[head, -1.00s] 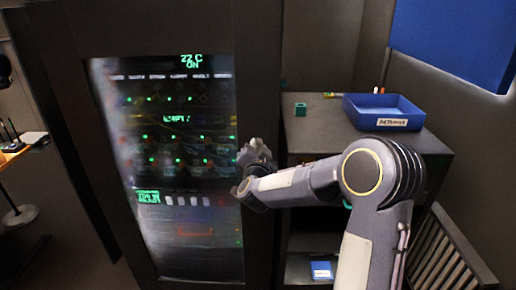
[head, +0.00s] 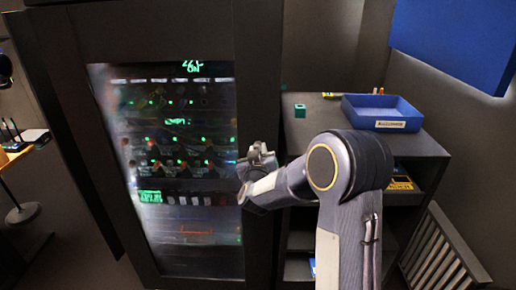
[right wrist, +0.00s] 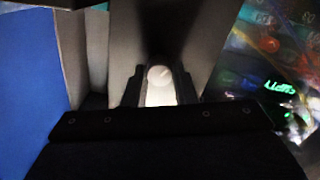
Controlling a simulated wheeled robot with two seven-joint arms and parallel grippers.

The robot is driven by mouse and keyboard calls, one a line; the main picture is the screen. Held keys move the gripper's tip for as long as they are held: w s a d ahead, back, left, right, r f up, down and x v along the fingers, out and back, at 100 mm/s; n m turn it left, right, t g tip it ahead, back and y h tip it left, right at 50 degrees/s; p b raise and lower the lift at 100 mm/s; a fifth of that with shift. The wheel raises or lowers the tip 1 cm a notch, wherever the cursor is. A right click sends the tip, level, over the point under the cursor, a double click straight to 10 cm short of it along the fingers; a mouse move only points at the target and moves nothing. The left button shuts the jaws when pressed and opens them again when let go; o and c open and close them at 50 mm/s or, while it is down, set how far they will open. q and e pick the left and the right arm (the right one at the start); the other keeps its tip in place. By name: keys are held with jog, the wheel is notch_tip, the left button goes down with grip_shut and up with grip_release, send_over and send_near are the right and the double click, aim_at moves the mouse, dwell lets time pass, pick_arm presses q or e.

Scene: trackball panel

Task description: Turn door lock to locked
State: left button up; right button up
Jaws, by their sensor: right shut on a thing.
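The door lock knob (right wrist: 160,76) is a small pale round knob on a light plate, set in the dark frame of the cabinet door (head: 256,75). In the right wrist view it sits between the two dark fingers of my right gripper, which is shut on it. In the head view my right gripper (head: 258,155) is at the right edge of the glass door panel, and it hides the knob there. I cannot tell the lock's exact turn angle. My left gripper is not in view.
Right of the cabinet, a dark shelf unit (head: 335,125) carries a blue tray (head: 368,105) and a small teal cube (head: 300,110). A blue panel (head: 460,40) hangs at the upper right. A slatted rack (head: 435,255) stands at the lower right.

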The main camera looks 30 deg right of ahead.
jog(key=n+p, duration=0.2)
jog(key=n, duration=0.3)
jog(key=shift+n, duration=0.3)
dwell(0.4)
jog(key=o, duration=1)
jog(key=shift+b+v, duration=0.45)
jog(key=shift+v, duration=3.45)
